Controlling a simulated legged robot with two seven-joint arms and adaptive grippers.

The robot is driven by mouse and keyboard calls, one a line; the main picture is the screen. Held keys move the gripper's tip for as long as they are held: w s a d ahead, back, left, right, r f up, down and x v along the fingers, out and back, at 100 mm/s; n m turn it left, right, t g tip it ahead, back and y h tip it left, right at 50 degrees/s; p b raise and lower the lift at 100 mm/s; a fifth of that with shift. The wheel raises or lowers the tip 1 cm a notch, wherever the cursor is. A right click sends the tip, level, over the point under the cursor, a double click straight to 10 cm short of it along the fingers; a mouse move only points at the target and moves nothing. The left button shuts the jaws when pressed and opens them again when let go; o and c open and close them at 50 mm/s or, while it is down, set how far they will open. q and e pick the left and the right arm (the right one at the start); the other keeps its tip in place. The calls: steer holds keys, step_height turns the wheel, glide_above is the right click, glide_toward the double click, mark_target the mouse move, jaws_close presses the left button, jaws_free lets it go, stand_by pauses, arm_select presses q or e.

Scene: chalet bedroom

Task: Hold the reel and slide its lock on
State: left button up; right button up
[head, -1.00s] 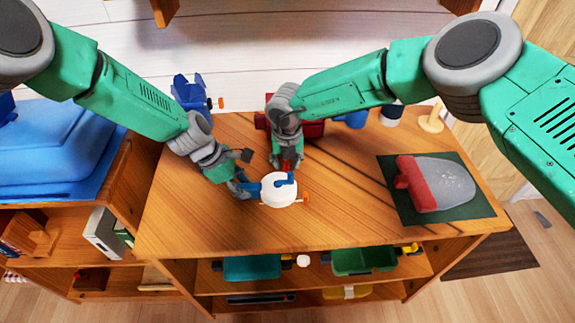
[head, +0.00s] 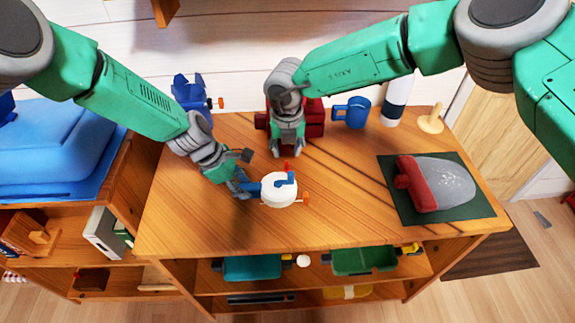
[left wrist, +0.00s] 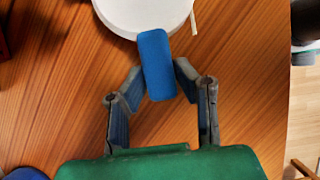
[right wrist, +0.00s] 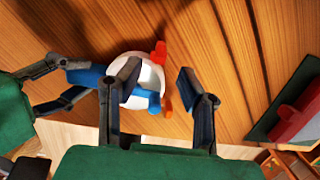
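The reel (head: 279,190) is a white round drum lying on the wooden table, with a blue handle at its left and a blue crank on top. My left gripper (head: 247,187) is shut on the blue handle (left wrist: 156,62). A small red piece, apparently the lock (head: 287,167), is at the far end of the crank; it also shows in the right wrist view (right wrist: 159,52). How far it sits on is unclear. My right gripper (right wrist: 156,76) is open and empty, above and behind the reel. An orange knob (head: 305,198) shows at the reel's right.
A dark green mat (head: 470,207) with a red and grey object (head: 440,187) lies at right. The table's front middle is clear.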

arm_select(q)
steer(key=o, duration=0.4)
